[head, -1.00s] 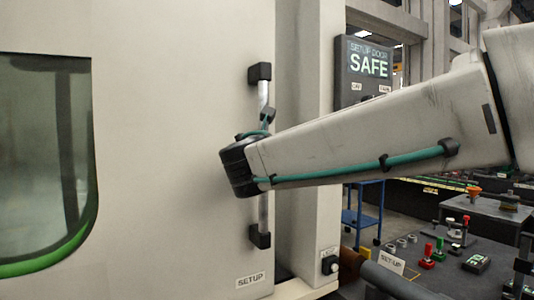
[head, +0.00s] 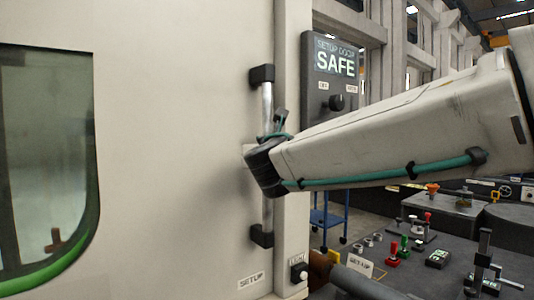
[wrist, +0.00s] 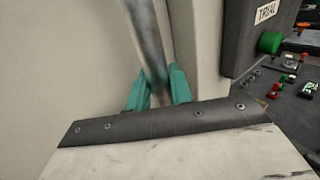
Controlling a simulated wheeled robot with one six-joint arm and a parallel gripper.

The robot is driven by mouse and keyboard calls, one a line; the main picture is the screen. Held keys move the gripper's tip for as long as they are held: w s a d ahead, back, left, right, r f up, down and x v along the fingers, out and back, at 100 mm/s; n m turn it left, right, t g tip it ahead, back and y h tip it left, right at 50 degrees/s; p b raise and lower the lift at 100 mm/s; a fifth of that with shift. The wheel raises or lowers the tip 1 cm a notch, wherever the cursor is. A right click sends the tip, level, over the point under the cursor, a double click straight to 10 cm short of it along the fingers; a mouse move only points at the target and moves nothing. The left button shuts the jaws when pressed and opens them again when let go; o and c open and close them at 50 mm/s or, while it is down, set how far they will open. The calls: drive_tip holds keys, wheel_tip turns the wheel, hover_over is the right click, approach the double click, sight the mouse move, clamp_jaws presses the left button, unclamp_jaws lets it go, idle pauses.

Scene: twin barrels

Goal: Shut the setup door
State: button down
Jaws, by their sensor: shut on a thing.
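The setup door (head: 170,150) is a large cream panel with a green-edged window (head: 45,160) and a SETUP label at its lower right. Its upright metal bar handle (head: 267,100) has black end mounts near the door's right edge. My gripper (head: 272,138) is at the middle of the handle, partly hidden by my wrist. In the wrist view, its teal fingers (wrist: 158,88) are closed around the handle bar (wrist: 148,35), one on each side. The door's right edge is close to the frame post (head: 294,60); I cannot tell if they touch.
A dark panel (head: 334,75) right of the post reads SETUP DOOR SAFE and carries a knob (head: 337,102). A small LIGHT switch (head: 299,272) is low on the post. A dark bench (head: 400,285) with red and green items stands at the lower right.

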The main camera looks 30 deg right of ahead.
drive_tip(key=c, duration=1.4)
unclamp_jaws()
drive_tip(key=shift+d+r, duration=0.1)
drive_tip(key=shift+d, duration=0.15)
drive_tip(key=shift+c, duration=0.2)
drive_tip(key=shift+o, duration=0.7)
drive_tip(key=shift+d, duration=0.15)
drive_tip(key=shift+a, duration=0.25)
drive_tip(key=v, duration=0.7)
drive_tip(key=shift+s, duration=0.35)
drive_tip(key=shift+a, duration=0.1)
